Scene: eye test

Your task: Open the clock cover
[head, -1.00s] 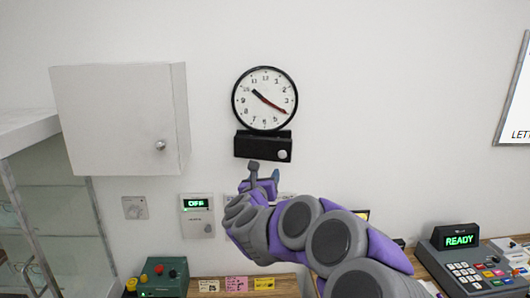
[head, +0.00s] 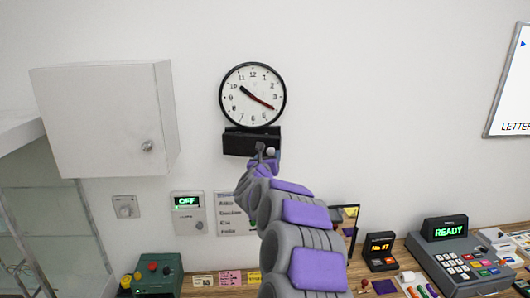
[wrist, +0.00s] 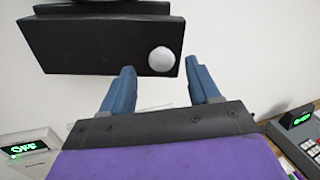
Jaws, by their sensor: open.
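The round wall clock (head: 253,95) has a black rim and white face. Below it is a black box-like cover (head: 240,142) with a pale round knob (head: 271,152) at its lower right. In the wrist view, the black cover (wrist: 95,45) fills the top, and the knob (wrist: 161,59) shows near its right end. My gripper (head: 264,152) is in front of the cover's lower right part. In the wrist view my gripper (wrist: 160,75) is open and empty, its two blue fingers apart, with the knob between and just beyond their tips.
A white wall cabinet (head: 100,120) hangs at left. A panel reading OFF (head: 188,212) is on the wall below. A desk (head: 215,284) below bears a green button box (head: 158,272), a small display (head: 380,250) and a READY terminal (head: 455,255).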

